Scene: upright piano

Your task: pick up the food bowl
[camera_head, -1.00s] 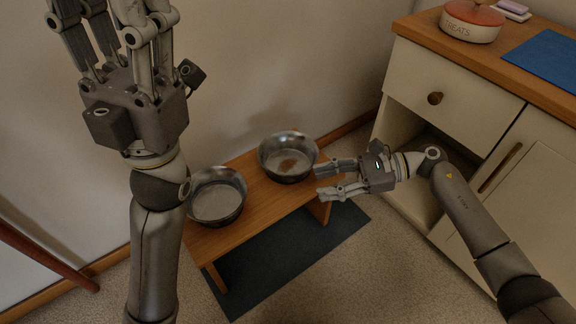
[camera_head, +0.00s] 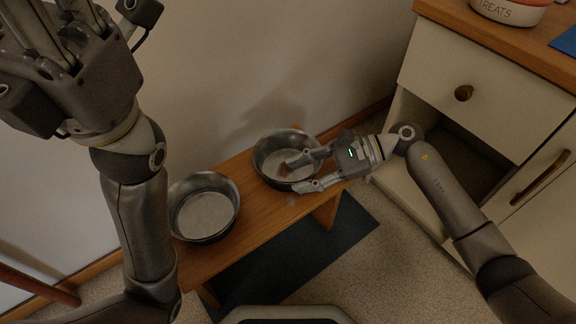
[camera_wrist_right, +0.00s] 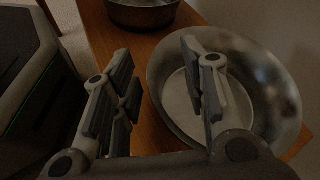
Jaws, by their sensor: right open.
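Two metal bowls stand on a small wooden bench. The right bowl (camera_head: 268,151) has a brownish patch inside, which may be food; the left bowl (camera_head: 207,211) looks pale inside. My right gripper (camera_head: 296,175) is open at the right bowl. One finger is over the bowl's inside, the other outside its front rim. In the right wrist view the near bowl (camera_wrist_right: 270,75) lies at the right, with the right gripper's (camera_wrist_right: 156,50) fingers on either side of its rim; contact is unclear. My left gripper (camera_head: 75,60) is raised at the upper left, its fingertips cut off.
The wooden bench (camera_head: 262,213) stands close to the wall, with a dark mat (camera_head: 285,265) on the floor beneath. A cabinet (camera_head: 470,125) with an open compartment stands at the right, with a treats jar (camera_head: 510,10) on top.

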